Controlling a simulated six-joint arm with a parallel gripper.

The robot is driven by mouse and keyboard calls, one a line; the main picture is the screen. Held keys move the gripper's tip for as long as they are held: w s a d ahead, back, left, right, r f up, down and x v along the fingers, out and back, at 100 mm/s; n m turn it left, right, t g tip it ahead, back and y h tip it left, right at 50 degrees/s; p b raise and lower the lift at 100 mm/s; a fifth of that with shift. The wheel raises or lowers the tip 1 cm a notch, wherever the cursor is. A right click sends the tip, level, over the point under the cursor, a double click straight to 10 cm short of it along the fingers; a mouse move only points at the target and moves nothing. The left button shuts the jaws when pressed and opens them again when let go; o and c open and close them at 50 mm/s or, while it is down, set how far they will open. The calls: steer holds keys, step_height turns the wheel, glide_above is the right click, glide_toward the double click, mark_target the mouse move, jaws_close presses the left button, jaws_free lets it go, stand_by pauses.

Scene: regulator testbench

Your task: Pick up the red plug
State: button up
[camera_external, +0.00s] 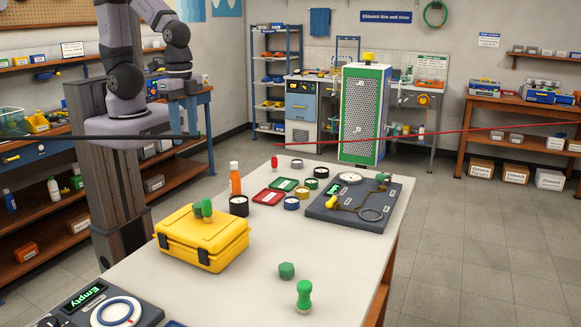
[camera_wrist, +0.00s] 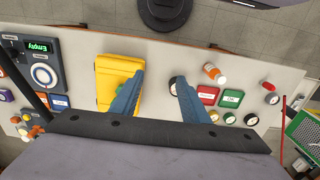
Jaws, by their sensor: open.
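A small red upright piece (camera_external: 274,162), which looks like the red plug, stands near the far end of the white table in the external view. In the wrist view a small red piece (camera_wrist: 268,86) shows at the right, near the table's edge; it seems to be the same one. My gripper (camera_wrist: 156,78) has its two blue fingers apart, with nothing held between them. It is well above the table and away from the red piece, which lies to the right of the fingers in the wrist view. In the external view my gripper hangs at the upper left.
A yellow case (camera_external: 205,240) with a green knob sits on the table (camera_external: 250,290). Green pieces (camera_external: 304,296) stand in front.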

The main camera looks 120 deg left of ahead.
steer(key=w+a+f+n+t+h+b, duration=0.25)
steer(key=w+a+n+t+b, duration=0.25)
steer(key=a+n+b, duration=0.55)
steer(key=w+a+f+n+t+h+b, duration=0.1)
steer(key=w+a+n+t+h+b, duration=0.5)
steer(key=n, duration=0.8)
steer(key=s+a+r+n+t+y+b, duration=0.25)
steer(key=s+a+n+y+b, duration=0.35)
steer(key=a, duration=0.7)
steer(key=s+a+r+n+t+y+b, duration=0.2)
steer(key=s+a+n+t+y+b, duration=0.25)
steer(key=s+a+n, duration=0.55)
steer(key=m+p, duration=0.1)
steer(key=m, duration=0.2)
glide_toward(274, 167)
steer(key=shift+w+a+r, duration=0.35)
steer(key=shift+w+r, duration=0.2)
steer(key=shift+r, duration=0.05)
steer(key=shift+w+a+r, duration=0.35)
steer(key=shift+w+r, duration=0.15)
steer(key=shift+r, duration=0.15)
steer(key=shift+w+a+f+p, duration=0.15)
steer(key=shift+w+p, duration=0.3)
steer(key=shift+w, duration=0.75)
steer(key=shift+w+a+r+p, duration=0.15)
steer(key=shift+w+p, duration=0.3)
steer(key=shift+w, duration=0.8)
steer(key=shift+w+a+f+p, duration=0.15)
steer(key=shift+w+p, duration=0.3)
steer(key=shift+w, duration=0.75)
